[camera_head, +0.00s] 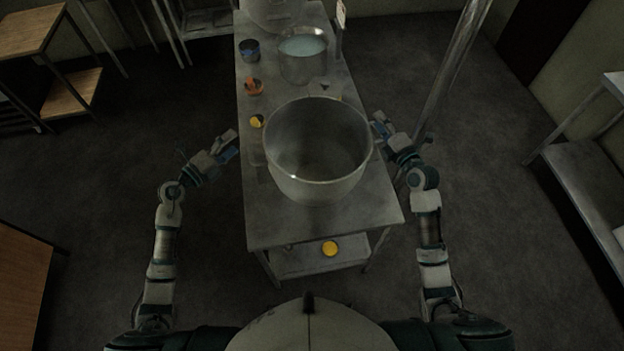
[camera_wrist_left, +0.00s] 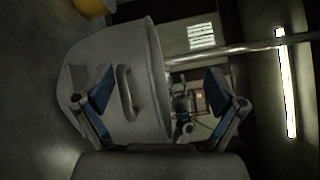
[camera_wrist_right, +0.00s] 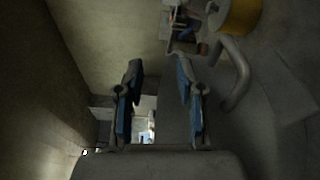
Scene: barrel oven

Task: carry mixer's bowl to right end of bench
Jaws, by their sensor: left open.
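The mixer's bowl (camera_head: 345,190) is a large, empty-looking grey metal bowl standing upright on the steel bench (camera_head: 275,230), near its close end. My left gripper (camera_head: 232,146) is open, left of the bowl and apart from it. In the left wrist view, a side handle (camera_wrist_left: 128,92) on the bowl wall appears between the open fingers (camera_wrist_left: 157,90). My right gripper (camera_head: 379,122) is close to the bowl's right side. In the right wrist view its fingers (camera_wrist_right: 158,95) are apart with nothing between them. A curved handle (camera_wrist_right: 238,75) shows just beyond the right finger.
Behind the bowl stand a pot with pale liquid (camera_head: 303,66), a dark blue container (camera_head: 250,50) and an orange item (camera_head: 254,86). A yellow item (camera_head: 257,121) lies left of the bowl. A slanted metal post (camera_head: 455,75) rises at right. Bare bench shows in front of the bowl.

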